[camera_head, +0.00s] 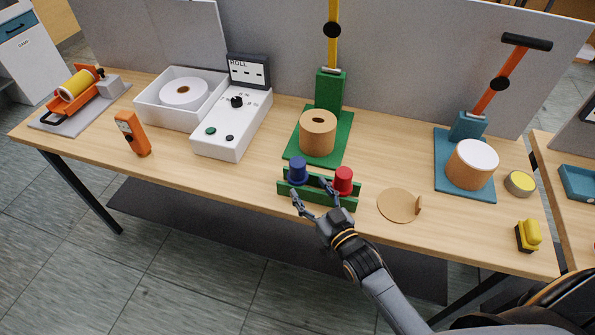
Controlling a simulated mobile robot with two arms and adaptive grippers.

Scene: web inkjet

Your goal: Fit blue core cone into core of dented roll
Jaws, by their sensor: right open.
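The blue core cone (297,171) stands upright at the left end of a green rack (345,199), beside a red cone (343,181) at the right end. My right gripper (308,187) is open at the rack's front, fingers spread, tips just in front of and right of the blue cone. It holds nothing; whether a tip touches the cone I cannot tell. A brown roll (318,140) with a dark core hole on top stands on a green base plate (341,146) behind the rack. No dent is clear on it from here. My left gripper is not in view.
A round brown disc (398,206) lies right of the rack. A white-topped roll (472,160) stands on a blue plate (451,143). Bare tabletop lies left of the rack.

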